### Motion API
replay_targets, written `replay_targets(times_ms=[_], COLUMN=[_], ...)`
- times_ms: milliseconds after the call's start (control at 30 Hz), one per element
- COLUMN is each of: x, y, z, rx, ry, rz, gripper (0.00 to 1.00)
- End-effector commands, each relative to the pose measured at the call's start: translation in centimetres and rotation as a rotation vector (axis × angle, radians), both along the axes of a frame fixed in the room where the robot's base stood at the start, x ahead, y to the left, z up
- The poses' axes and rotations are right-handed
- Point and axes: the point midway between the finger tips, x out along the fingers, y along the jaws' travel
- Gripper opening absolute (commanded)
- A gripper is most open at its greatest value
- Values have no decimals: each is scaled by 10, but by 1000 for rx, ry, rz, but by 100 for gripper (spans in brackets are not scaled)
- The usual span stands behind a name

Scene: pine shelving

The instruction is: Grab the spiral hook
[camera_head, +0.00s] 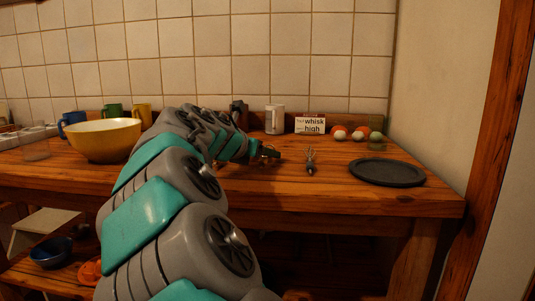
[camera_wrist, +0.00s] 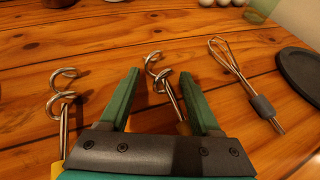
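Two metal spiral hooks lie on the wooden table in the wrist view. One spiral hook (camera_wrist: 158,70) has its coil between my gripper's fingertips, and its shaft runs back between the fingers to a yellowish end. The other spiral hook (camera_wrist: 63,96) lies apart, left of the left finger. My gripper (camera_wrist: 160,73) is open, with its two green fingers on either side of the first hook; I see a gap to each finger. Whether the fingers are down at the hook's height is hard to tell. In the head view my gripper is small and partly hidden by my arm.
A whisk (camera_head: 310,161) lies right of my gripper, beside a dark round plate (camera_head: 387,173). Behind stand a white canister (camera_head: 275,119), a card (camera_head: 310,123) and several small round items. A yellow bowl (camera_head: 101,140) stands left of my arm.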

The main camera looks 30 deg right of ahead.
Motion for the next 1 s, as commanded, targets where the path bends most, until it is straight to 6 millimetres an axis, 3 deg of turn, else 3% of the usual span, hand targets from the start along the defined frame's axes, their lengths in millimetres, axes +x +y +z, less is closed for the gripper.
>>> replay_targets(times_ms=[67, 533, 1000], x=[0, 0, 1], y=[0, 0, 2], z=[0, 0, 5], rx=[0, 0, 0], ry=[0, 0, 0], rz=[0, 0, 0], gripper=[54, 2, 0])
